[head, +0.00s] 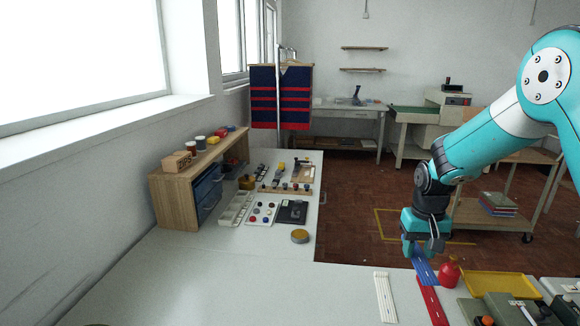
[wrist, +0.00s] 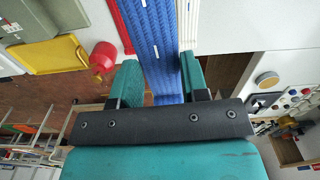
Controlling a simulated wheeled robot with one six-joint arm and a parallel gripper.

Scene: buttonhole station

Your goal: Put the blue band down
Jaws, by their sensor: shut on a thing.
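The blue band (head: 425,267) is a ribbed blue strip with small white marks. It hangs from my gripper (head: 424,248) over the front right table in the head view. In the wrist view, the blue band (wrist: 160,45) runs up from between the two teal fingers of my gripper (wrist: 162,82), which is shut on it. A red band (head: 432,302) lies on the table just below it, and shows to its left in the wrist view (wrist: 121,25). A white band (head: 385,297) lies to the left. Whether the blue band's far end touches the table I cannot tell.
A red bottle (head: 449,272) stands close to the right of the blue band. A yellow tray (head: 499,285) and green-grey devices are farther right. White table (head: 300,297) left of the white band is clear.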

